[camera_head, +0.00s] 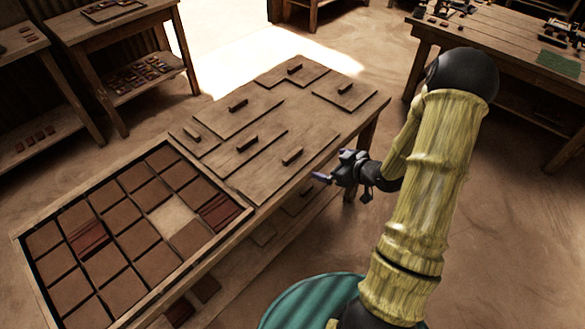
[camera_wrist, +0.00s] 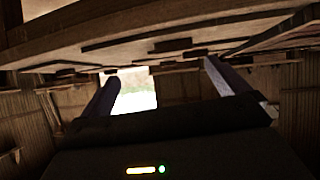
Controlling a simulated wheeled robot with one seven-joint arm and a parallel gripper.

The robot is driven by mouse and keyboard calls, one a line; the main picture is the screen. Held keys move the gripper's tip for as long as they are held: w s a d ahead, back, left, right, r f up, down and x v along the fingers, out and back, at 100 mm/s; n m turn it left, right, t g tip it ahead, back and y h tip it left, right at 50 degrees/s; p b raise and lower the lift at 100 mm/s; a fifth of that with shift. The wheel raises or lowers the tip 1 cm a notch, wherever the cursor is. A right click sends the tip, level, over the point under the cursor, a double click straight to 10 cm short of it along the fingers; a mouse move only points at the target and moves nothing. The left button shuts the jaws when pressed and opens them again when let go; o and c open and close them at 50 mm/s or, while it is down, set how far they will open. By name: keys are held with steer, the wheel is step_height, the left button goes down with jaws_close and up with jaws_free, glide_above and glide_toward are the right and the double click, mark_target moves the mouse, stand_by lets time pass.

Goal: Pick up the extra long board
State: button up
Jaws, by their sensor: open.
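Several flat wooden boards, each with a dark raised handle, lie on the wooden table in the head view. A long board (camera_head: 265,178) with its handle lies along the table's near right side. Another long board (camera_head: 228,156) lies beside it, further left. I cannot tell for sure which is the extra long one. My gripper (camera_head: 322,178) is open and empty, just off the table's right edge, apart from the boards. In the wrist view my gripper's two fingers (camera_wrist: 160,82) stand wide apart with nothing between them. Boards show edge-on above them, with a dark handle (camera_wrist: 172,45).
A framed tray (camera_head: 222,226) of brown and dark red tiles, with one pale cell, fills the table's near left end. A lower shelf (camera_head: 262,238) runs under the table. Other workbenches stand at back left and right (camera_head: 500,42). The floor right of the table is clear.

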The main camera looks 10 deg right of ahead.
mark_target(295, 156)
steer(key=f+t+y+b, duration=0.1)
steer(key=s+f+t+y, duration=0.1)
steer(key=f, duration=0.1)
steer(key=s+f+t+y+b, duration=0.1)
steer(key=y, duration=0.1)
steer(key=shift+d+f+n+b, duration=0.2)
steer(key=shift+d+n+b, duration=0.1)
steer(key=shift+w, duration=0.1)
steer(key=p+x, duration=0.2)
steer(key=x, duration=1)
steer(key=shift+a, duration=0.1)
steer(key=shift+p+x, duration=0.7)
steer(key=shift+x, duration=1.95)
steer(key=shift+r, duration=0.1)
